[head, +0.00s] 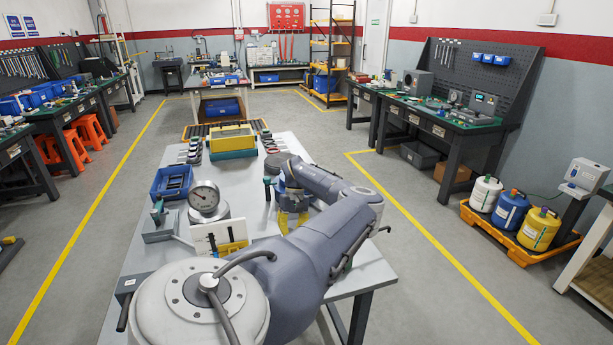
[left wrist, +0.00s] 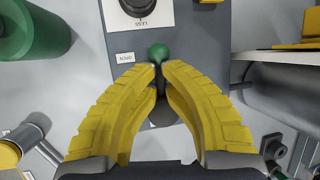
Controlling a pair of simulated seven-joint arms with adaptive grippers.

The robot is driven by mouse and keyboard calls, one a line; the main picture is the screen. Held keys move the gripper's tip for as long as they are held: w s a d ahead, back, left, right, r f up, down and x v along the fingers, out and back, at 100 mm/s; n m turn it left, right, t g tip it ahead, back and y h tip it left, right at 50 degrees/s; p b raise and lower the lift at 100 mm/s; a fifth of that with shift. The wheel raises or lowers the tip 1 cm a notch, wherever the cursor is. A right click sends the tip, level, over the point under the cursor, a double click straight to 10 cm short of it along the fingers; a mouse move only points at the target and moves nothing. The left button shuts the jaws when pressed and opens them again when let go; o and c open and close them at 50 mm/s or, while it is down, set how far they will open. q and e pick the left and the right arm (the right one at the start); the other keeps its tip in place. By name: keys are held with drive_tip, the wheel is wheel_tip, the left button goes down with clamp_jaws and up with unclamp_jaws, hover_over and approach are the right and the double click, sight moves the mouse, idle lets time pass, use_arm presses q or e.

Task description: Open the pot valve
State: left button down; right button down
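In the left wrist view a green ball knob (left wrist: 158,52) sits on a short dark stem at a dark grey panel (left wrist: 124,45). The two yellow fingers of my left gripper (left wrist: 163,66) curve in with their tips close together, one on each side of the stem just below the ball. They look shut on it, though the contact itself is hard to see. In the head view my left gripper (head: 290,217) points down over the table, and its fingers are partly hidden by my arm. Which pot the knob belongs to is hidden there. My right gripper is not in view.
In the left wrist view a black dial (left wrist: 138,6) is above the knob, and a green cylinder (left wrist: 32,38) is at upper left.

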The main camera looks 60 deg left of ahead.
use_arm(q)
drive_tip(key=shift+d+f, duration=0.1)
drive_tip(key=shift+f, duration=0.05)
idle(0.3)
drive_tip(key=c, duration=1.5)
unclamp_jaws()
drive_tip(key=shift+o, duration=0.2)
drive_tip(key=shift+w, duration=0.1)
drive_tip(key=v, duration=1.2)
